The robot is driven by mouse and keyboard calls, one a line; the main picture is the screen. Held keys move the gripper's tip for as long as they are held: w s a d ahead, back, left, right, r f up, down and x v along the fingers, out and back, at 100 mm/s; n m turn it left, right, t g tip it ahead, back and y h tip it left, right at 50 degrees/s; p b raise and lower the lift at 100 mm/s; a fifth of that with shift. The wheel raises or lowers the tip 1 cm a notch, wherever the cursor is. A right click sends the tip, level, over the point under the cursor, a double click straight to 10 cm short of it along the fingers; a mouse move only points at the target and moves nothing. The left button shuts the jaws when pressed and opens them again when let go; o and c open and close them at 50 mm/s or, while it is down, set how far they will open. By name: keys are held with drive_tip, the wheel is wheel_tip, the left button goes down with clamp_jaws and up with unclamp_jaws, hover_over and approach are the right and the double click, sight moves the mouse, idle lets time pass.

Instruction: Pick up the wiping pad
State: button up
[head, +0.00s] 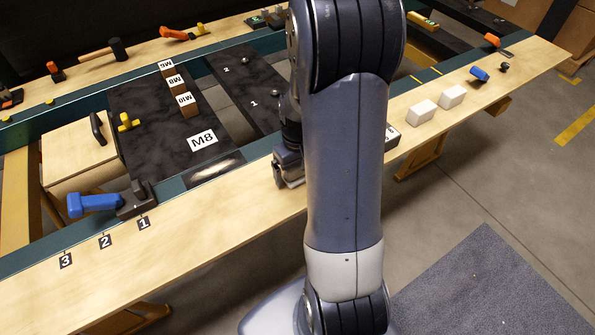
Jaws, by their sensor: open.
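I cannot tell for certain which thing is the wiping pad. Two white blocks, one nearer (421,113) and one farther (452,96), lie on the front wooden ledge right of my arm and could be pads. My gripper (289,181) points down over the front ledge, left of my arm's large link, and is partly hidden by it. It is open, and I see nothing between its fingers. The white blocks are well to its right. A dark box with a white label (391,133) is partly hidden behind my arm.
A blue-handled tool (95,204) and a dark block (135,199) lie at the ledge's left, near number tags. Black panels (150,110) carry brown labelled blocks (175,83). A small blue item (479,74) lies farther right. The ledge between tags and gripper is clear.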

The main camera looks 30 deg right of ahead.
drive_tip(key=shift+c, duration=0.5)
drive_tip(key=c, duration=1)
drive_tip(key=shift+o, duration=0.2)
wheel_tip(320, 180, up, 10)
drive_tip(key=shift+r, duration=0.1)
